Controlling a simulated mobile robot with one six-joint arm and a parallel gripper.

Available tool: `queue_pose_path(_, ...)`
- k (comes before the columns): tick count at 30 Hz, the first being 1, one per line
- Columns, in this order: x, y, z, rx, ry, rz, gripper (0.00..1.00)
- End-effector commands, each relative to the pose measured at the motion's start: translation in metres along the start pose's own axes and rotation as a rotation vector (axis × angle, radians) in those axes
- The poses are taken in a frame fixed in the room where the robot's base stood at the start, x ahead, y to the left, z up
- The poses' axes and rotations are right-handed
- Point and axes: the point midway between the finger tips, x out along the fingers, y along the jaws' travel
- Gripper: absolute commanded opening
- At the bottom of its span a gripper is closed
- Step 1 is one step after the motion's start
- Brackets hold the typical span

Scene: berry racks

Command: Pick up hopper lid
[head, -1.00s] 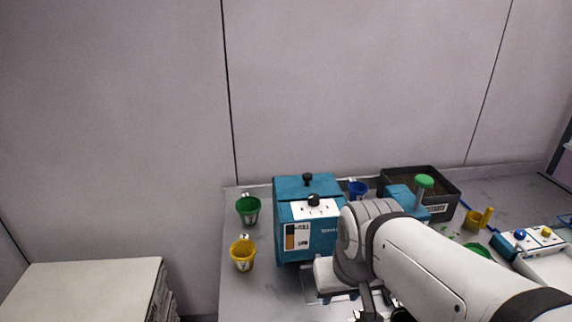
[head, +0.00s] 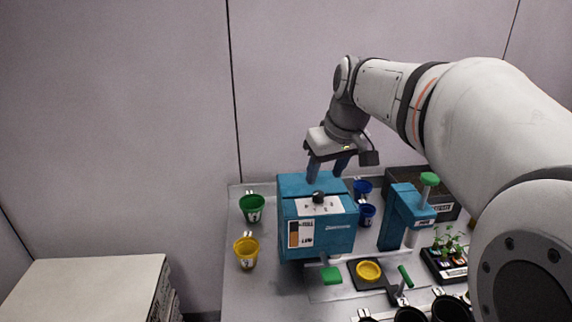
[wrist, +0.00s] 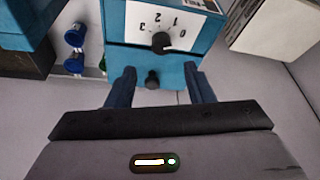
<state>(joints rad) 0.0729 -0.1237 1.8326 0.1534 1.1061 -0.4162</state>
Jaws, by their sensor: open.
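The hopper lid (head: 292,187) is the blue top of the blue box-shaped machine (head: 340,235). In the wrist view the lid (wrist: 120,62) carries a small black knob (wrist: 152,80). My gripper (head: 328,170) is open, pointing down over the back of the machine's top. In the wrist view my gripper (wrist: 159,78) has one finger on each side of the black knob, with gaps to both. In the head view the fingers hide the knob. I cannot tell how high the fingertips are above the lid.
A black dial (head: 318,197) sits on the machine's white panel. Green (head: 251,208) and yellow (head: 246,253) cups stand at left, and blue cups (head: 367,214) at right. A blue post with a green-topped plunger (head: 429,179) and a dark crate (head: 460,207) stand farther right.

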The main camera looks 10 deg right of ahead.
Motion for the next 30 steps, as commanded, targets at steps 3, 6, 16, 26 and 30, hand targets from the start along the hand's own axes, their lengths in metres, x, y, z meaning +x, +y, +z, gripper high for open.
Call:
queue_pose_path(3, -0.005, 0.011, -0.029, -0.048, 0.019, -0.014, 0.48)
queue_pose_path(6, -0.008, 0.016, -0.042, -0.075, 0.029, -0.020, 0.48)
queue_pose_path(16, 0.018, 0.017, -0.051, -0.091, 0.033, -0.025, 0.48)
queue_pose_path(26, 0.062, 0.018, -0.059, -0.090, 0.033, -0.025, 0.48)
queue_pose_path(30, 0.068, 0.018, -0.059, -0.091, 0.035, -0.024, 0.48)
